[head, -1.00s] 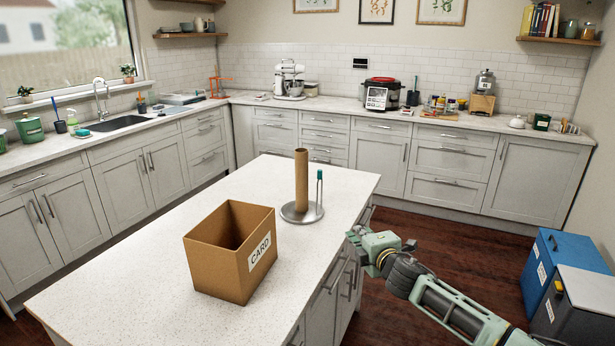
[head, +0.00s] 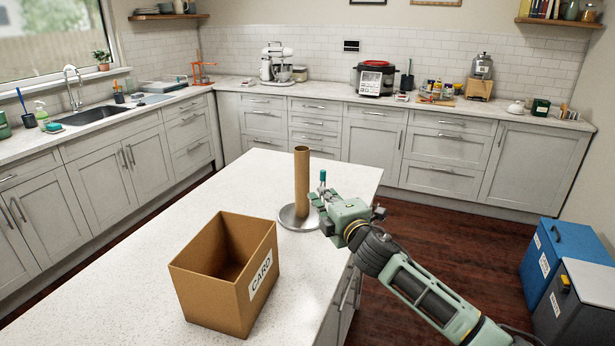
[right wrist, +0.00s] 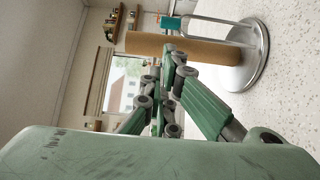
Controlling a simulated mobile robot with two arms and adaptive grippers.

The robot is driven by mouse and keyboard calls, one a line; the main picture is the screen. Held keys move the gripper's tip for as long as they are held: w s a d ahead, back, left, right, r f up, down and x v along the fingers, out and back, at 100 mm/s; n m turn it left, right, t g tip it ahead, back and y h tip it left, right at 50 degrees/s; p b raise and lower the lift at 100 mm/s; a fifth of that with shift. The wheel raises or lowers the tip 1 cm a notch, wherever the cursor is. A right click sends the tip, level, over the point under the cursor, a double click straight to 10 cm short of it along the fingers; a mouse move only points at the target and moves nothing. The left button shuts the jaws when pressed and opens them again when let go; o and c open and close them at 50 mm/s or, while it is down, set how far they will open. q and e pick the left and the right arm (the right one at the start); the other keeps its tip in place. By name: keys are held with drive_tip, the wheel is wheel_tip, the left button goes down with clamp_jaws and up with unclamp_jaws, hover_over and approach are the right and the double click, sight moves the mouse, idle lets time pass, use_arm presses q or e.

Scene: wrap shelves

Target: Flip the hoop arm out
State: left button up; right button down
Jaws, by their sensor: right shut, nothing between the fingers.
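A paper-roll holder with a round metal base (head: 291,221) stands on the island, and a bare brown cardboard tube (head: 302,180) is upright on it. Its thin hoop arm (head: 322,177), with a teal tip, rises at the tube's right side; its lower part is hidden by my right gripper (head: 322,213). In the right wrist view the hoop arm's teal tip (right wrist: 170,23) and the tube (right wrist: 195,49) lie just beyond the shut, empty fingers (right wrist: 172,62). I cannot tell whether the fingers touch the arm. My left gripper is not in view.
An open cardboard box marked CARD (head: 215,297) stands on the island (head: 120,290), nearer and left of the holder. Blue and grey bins (head: 550,260) stand on the floor at right. The back counter holds appliances. The island top behind the holder is clear.

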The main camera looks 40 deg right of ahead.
drive_tip(key=p, duration=0.1)
approach(305, 173)
drive_tip(key=w, duration=0.2)
drive_tip(key=x, duration=0.3)
drive_tip(key=shift+d+r+p, duration=0.15)
drive_tip(key=shift+d+p, duration=0.15)
drive_tip(key=shift+p, duration=0.1)
drive_tip(key=shift+w+d, duration=0.15)
drive_tip(key=shift+w, duration=0.5)
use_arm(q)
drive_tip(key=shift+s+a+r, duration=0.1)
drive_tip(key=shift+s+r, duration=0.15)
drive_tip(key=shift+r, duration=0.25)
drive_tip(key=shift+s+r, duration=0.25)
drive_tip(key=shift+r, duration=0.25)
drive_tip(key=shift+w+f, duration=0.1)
